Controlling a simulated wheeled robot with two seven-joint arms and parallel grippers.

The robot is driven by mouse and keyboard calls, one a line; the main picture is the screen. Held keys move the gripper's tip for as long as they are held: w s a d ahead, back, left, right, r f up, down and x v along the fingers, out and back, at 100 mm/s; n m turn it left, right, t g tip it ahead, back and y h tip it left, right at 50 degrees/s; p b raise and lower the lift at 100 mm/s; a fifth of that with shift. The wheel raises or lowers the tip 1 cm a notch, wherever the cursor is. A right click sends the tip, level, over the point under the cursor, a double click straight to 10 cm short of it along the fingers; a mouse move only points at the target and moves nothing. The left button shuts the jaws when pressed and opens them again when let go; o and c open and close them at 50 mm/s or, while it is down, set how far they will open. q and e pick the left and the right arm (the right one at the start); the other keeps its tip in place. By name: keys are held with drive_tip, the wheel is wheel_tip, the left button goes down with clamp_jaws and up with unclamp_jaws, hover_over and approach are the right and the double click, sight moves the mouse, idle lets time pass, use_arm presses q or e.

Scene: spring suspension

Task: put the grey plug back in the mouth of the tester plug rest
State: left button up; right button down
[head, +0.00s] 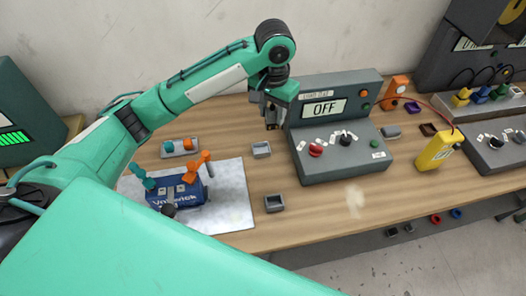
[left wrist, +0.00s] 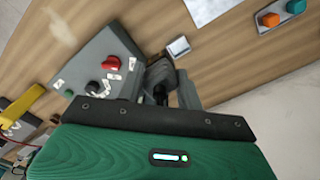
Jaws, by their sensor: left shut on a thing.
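My left gripper (head: 271,122) hangs just left of the OFF-display console, above the bench. In the left wrist view its two fingers (left wrist: 172,92) are shut on a small dark piece (left wrist: 160,93), which I take for the grey plug; the fingers hide most of it. A small grey open-topped rest (head: 261,149) stands on the bench just below the gripper, and it also shows beyond the fingers in the left wrist view (left wrist: 178,47). A second grey rest (head: 274,203) stands nearer the front edge. I cannot tell which is the tester plug rest. My right gripper is not in view.
The grey console (head: 340,155) with knobs stands close right of the gripper. A blue box (head: 176,192) with orange and teal parts sits on a pale mat (head: 232,205). A grey tray (head: 180,148) lies behind. A yellow meter (head: 436,150) stands right.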

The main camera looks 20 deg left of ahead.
use_arm(q)
drive_tip(key=w+a, duration=0.5)
drive_tip(key=f+p, duration=0.2)
drive_tip(key=f, duration=0.7)
drive_tip(key=f+p, duration=0.2)
drive_tip(key=f, duration=0.8)
drive_tip(key=shift+w+a, duration=0.1)
drive_tip(key=shift+a, duration=0.1)
drive_tip(key=shift+f, duration=0.55)
drive_tip(key=o, duration=1.1)
drive_tip(key=shift+f, duration=0.15)
drive_tip(key=shift+c, duration=0.2)
wheel_tip(320, 180, up, 12)
drive_tip(key=b, duration=0.2)
drive_tip(key=shift+r, duration=0.2)
